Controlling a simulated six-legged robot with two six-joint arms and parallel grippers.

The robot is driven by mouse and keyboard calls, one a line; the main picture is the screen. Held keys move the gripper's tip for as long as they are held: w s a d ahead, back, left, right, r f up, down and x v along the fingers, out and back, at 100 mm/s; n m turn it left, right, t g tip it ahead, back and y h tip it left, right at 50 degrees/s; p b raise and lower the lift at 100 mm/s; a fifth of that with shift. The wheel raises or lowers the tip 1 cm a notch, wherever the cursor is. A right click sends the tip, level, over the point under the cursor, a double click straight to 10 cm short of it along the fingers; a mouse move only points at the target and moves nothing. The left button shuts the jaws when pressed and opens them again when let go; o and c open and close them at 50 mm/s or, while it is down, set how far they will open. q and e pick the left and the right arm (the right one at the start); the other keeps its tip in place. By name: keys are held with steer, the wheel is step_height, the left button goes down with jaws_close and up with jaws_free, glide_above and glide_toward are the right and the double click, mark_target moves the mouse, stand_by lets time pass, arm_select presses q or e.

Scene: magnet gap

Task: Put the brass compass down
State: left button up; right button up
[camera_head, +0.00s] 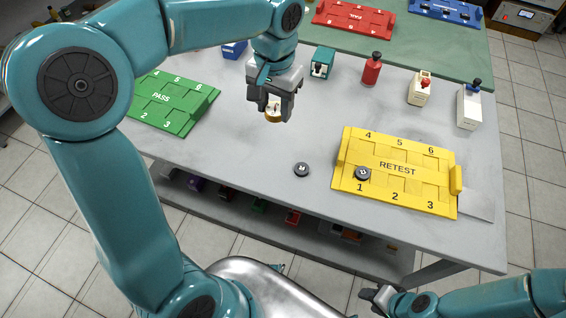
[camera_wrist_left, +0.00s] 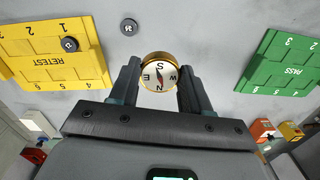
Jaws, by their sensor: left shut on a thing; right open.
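In the head view the compass (camera_head: 272,108) shows between the fingertips of the left gripper (camera_head: 271,101), over the grey table (camera_head: 240,150) between the green and yellow trays. I cannot tell its exact height above the table. My right gripper (camera_head: 375,297) is at the bottom of the head view, off the table's front edge, open and empty.
The green PASS tray (camera_head: 172,103) is left and the yellow RETEST tray (camera_head: 395,170) right, with a black disc (camera_head: 362,173) at its slot 1. Another black disc (camera_head: 302,169) lies on the table. A red bottle (camera_head: 372,69) and small devices stand behind. The middle table is mostly clear.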

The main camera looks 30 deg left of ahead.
mark_target(278, 165)
arm_select(q)
steer(key=f+b, duration=0.1)
steer(key=f, duration=0.9)
steer(key=f+b, duration=0.1)
steer(key=f, duration=0.9)
steer(key=shift+w+d, duration=0.2)
steer(key=shift+r, duration=0.1)
steer(key=shift+s, duration=0.1)
steer(key=shift+f+b, duration=0.2)
steer(key=shift+b, duration=0.15)
steer(key=o, duration=0.8)
